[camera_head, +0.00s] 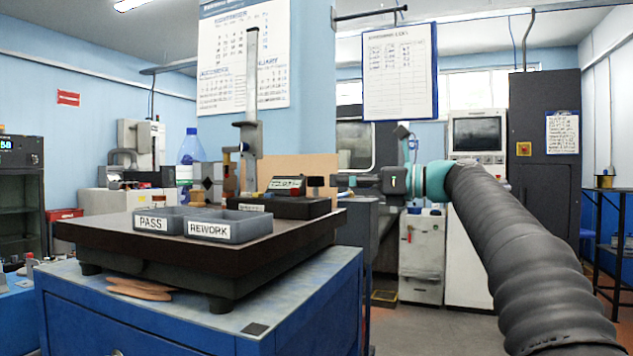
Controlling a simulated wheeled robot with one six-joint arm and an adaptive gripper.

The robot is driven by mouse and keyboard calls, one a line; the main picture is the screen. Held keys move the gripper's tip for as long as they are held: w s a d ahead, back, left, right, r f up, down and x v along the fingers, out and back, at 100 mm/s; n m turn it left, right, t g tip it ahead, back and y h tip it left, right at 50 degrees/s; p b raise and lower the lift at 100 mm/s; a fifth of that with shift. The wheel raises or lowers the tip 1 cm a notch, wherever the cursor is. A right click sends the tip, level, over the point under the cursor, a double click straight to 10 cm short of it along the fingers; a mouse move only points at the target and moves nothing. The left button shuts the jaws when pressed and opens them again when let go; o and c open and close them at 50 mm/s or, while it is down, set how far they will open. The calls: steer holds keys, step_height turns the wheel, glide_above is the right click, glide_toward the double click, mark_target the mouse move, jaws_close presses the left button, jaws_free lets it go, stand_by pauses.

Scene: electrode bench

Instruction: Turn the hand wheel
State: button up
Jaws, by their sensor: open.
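My gripper (343,182) reaches in from the right, level, its fingers pointing left at the right edge of the dark surface plate (290,243). A small black knob-like part (315,182) stands on a short stem just left of the fingertips, above a black base (290,207). It may be the hand wheel, but it is too small to be sure. Whether the fingers touch it cannot be told from this angle. The fingers look empty and open, though their gap is hard to see. A small instrument with a red label (287,184) sits on the same base.
A PASS tray (152,223) and a REWORK tray (209,230) sit at the plate's front. A tall height gauge (251,100) rises behind them. The plate stands on a blue cabinet (200,330). A blue bottle (191,147) is behind. Floor right of the cabinet is clear.

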mark_target(316, 180)
steer(key=x, duration=0.6)
steer(key=shift+w+a, duration=0.15)
steer(key=shift+a, duration=0.15)
jaws_close()
